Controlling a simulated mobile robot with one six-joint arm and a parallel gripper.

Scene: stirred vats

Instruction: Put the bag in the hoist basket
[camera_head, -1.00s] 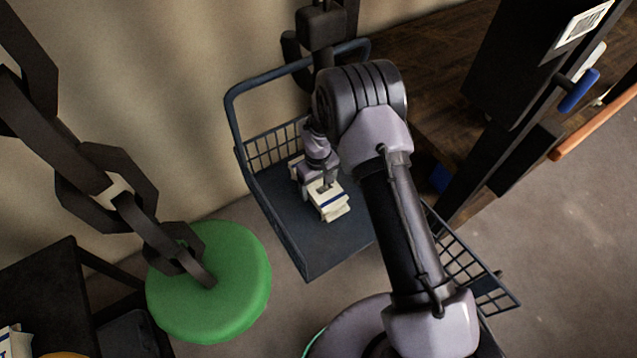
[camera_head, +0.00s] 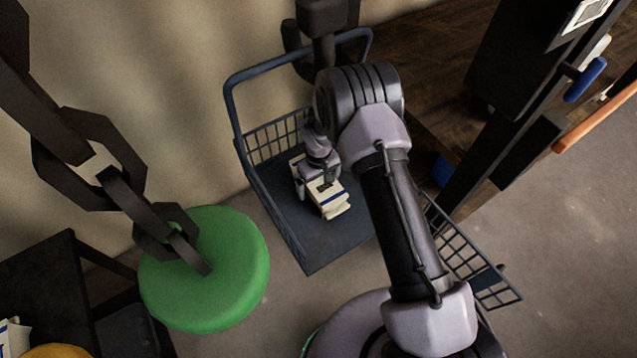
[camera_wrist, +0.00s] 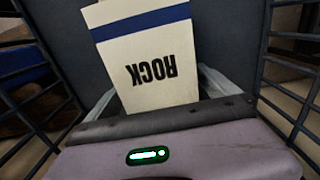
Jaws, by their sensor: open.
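The bag (camera_head: 333,205) is cream-white with a blue band and lies on the floor of the dark blue hoist basket (camera_head: 310,250). In the wrist view the bag (camera_wrist: 150,60) shows the word "ROCK" upside down. My gripper (camera_head: 322,184) is inside the basket, right at the bag's near end. In the wrist view my gripper (camera_wrist: 160,88) has its fingers apart, one on each side of the bag.
A green round disc (camera_head: 205,270) hangs on a heavy dark chain (camera_head: 90,155) left of the basket. A black table (camera_head: 45,290) stands at lower left with another white bag (camera_head: 14,338). A dark wooden surface (camera_head: 425,60) is behind. Basket mesh walls flank my gripper.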

